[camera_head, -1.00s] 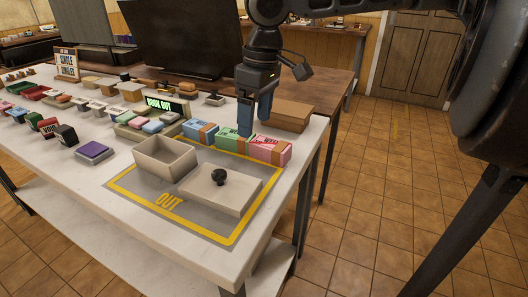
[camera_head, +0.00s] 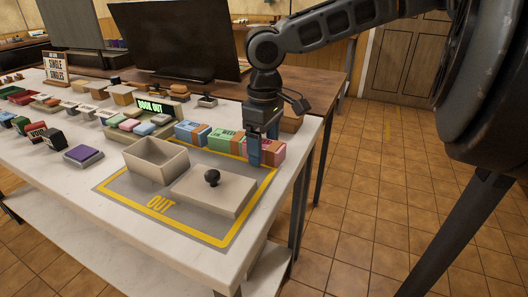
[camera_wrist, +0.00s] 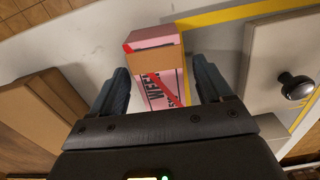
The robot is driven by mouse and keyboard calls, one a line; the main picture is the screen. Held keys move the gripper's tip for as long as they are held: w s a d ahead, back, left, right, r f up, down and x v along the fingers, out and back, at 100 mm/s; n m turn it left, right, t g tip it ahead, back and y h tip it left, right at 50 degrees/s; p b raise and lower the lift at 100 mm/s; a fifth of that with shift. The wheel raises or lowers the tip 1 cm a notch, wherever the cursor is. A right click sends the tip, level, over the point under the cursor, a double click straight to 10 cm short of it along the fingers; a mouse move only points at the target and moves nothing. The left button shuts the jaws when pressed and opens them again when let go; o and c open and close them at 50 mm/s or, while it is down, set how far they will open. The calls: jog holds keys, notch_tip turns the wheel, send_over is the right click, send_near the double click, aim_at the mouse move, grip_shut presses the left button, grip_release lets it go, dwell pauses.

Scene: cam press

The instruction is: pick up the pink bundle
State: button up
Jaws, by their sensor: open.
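The pink bundle (camera_head: 271,153) lies at the right end of a row of bundles near the table's right edge. In the wrist view the pink bundle (camera_wrist: 158,68) has a brown band and dark lettering, and lies between the two fingers. My gripper (camera_head: 262,150) is above and around it, pointing down, with one finger in front of the bundle in the head view. In the wrist view my gripper (camera_wrist: 163,88) is open, with a gap between each finger and the bundle. The bundle's near end is hidden by the gripper body.
A green bundle (camera_head: 222,140) and a blue bundle (camera_head: 190,132) stand left of the pink one. An open beige box (camera_head: 156,160) and its lid (camera_head: 212,194) with a black knob lie on the yellow-bordered OUT mat (camera_head: 187,226). A brown box (camera_wrist: 40,115) is close on the other side.

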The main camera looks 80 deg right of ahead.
jog(key=shift+c, duration=0.3)
jog(key=c, duration=1.2)
jog(key=shift+o, duration=0.2)
jog(key=shift+r, duration=0.1)
jog(key=shift+r, duration=0.1)
